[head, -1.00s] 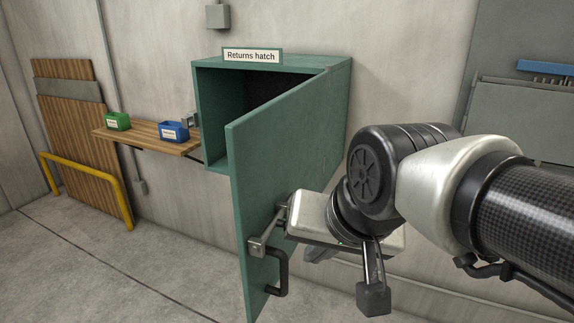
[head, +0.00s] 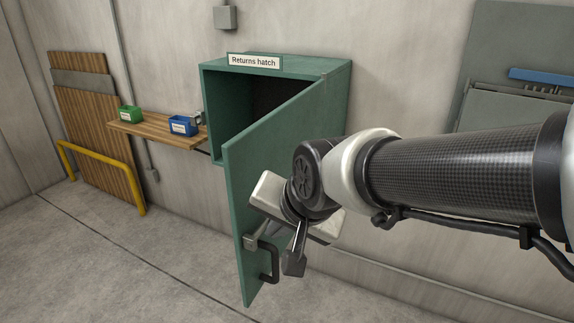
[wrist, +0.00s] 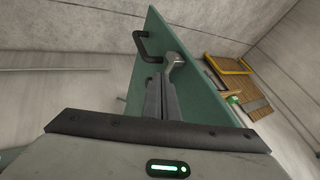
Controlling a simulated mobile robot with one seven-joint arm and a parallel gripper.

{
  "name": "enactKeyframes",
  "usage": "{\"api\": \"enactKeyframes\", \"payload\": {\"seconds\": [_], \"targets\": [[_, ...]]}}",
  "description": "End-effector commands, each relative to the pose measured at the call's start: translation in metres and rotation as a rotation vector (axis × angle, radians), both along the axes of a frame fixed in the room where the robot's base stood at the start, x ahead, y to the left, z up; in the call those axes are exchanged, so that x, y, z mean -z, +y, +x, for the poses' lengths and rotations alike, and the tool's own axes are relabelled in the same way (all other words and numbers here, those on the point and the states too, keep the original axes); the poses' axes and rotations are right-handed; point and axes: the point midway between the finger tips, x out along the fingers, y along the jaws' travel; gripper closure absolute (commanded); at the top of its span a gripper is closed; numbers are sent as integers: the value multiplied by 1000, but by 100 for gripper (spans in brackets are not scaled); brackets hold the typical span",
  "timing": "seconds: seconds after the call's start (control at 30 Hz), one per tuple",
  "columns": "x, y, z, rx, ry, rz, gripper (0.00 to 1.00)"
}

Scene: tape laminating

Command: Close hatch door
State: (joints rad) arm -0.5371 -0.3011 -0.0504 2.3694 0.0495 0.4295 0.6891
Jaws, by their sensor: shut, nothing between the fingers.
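The green hatch door (head: 275,150) stands partly open, hinged at the right side of the green hatch box (head: 335,95). The black door handle (head: 272,262) is low on its outer face, near the free edge. My gripper (head: 251,242) is at the door's outer face beside the handle, its fingers together and nothing held. In the wrist view my closed fingertips (wrist: 175,62) are close to the door (wrist: 190,85), just right of the handle (wrist: 148,48). Whether they touch the door cannot be told. Part of the door is hidden behind my arm.
A wooden shelf (head: 150,132) with a green bin (head: 130,114) and a blue bin (head: 181,126) is left of the hatch. A yellow rail (head: 100,172) stands by wooden panels (head: 95,125). A grey panel (head: 505,108) is on the right wall. The floor below is clear.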

Motion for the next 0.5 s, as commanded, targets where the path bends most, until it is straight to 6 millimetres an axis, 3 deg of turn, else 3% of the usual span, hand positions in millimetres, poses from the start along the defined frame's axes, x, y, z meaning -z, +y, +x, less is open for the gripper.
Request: {"api": "enactKeyframes", "payload": {"seconds": [0.07, 0.3, 0.5], "targets": [[16, 5, 8, -1, 4, -3, 100], [13, 35, 20, -2, -1, -2, 100], [13, 43, 23, 0, -1, -1, 100]]}}
